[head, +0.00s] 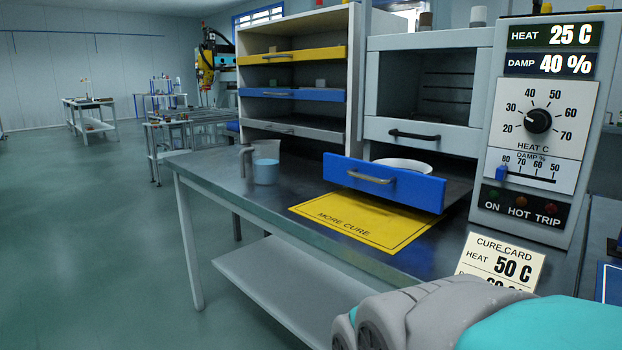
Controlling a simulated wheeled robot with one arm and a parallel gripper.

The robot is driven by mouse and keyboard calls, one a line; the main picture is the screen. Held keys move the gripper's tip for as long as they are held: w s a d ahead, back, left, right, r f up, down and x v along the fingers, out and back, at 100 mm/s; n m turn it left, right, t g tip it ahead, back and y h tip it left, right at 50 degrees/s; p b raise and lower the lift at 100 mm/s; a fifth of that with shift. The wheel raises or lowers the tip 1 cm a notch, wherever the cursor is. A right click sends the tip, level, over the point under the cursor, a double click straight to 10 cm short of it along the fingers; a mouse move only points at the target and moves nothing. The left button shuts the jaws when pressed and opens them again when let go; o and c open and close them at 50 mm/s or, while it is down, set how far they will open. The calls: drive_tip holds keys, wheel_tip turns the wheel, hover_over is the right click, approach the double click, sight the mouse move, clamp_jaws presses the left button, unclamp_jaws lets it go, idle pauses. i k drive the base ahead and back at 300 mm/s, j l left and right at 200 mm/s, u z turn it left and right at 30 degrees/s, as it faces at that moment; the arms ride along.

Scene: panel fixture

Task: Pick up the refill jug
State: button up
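The refill jug (265,168) stands upright on the metal workbench (235,190), near its left end. It is a clear grey jug with light blue liquid in it and a grey handle on its left side. Nothing touches it from above. Part of my grey and teal arm fills the lower right corner of the head view, well apart from the jug. My gripper's fingers do not show.
A yellow "MORE CURE" mat (350,222) lies right of the jug. A blue drawer (385,182) stands pulled out, with a white dish (403,164) behind its front. A control panel (540,120) and a cure card (505,262) are at right. Open floor lies left.

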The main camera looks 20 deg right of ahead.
sight(266, 161)
drive_tip(key=z, duration=0.25)
drive_tip(key=i+j+z, duration=0.15)
drive_tip(key=j+z, duration=0.8)
drive_tip(key=i+l, duration=0.05)
